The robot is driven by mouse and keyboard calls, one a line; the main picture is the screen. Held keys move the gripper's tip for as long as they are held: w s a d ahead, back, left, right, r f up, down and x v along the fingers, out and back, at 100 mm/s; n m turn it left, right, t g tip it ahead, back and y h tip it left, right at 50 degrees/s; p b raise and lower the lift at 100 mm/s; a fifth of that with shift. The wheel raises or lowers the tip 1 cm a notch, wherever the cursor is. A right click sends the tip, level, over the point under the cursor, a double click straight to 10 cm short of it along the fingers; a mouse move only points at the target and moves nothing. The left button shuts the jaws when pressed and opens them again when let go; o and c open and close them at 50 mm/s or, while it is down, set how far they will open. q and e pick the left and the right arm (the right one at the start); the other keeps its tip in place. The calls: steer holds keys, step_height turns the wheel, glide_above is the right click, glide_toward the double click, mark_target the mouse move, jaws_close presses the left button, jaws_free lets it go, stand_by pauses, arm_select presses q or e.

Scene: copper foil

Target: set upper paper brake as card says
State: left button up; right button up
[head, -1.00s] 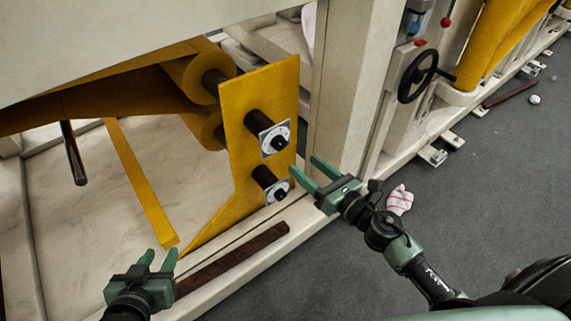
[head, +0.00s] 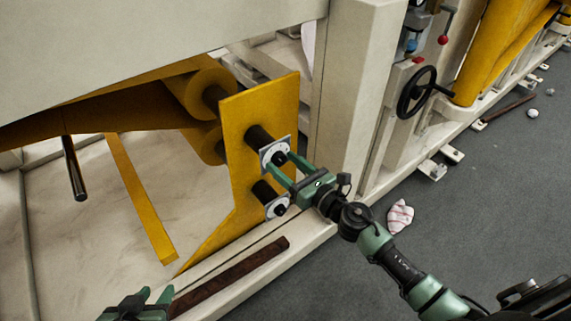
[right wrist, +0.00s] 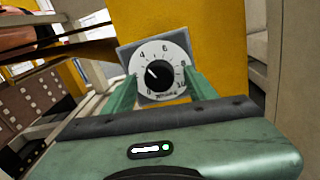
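The lower dial (head: 279,207) sits just below. My left gripper (head: 153,294) is open and empty at the bottom edge. No card is seen.
A pale machine post (head: 352,90) stands right of the dials. A black handwheel (head: 417,92) and a crumpled striped cloth (head: 400,216) are further right.

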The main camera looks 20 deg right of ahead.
jaws_close()
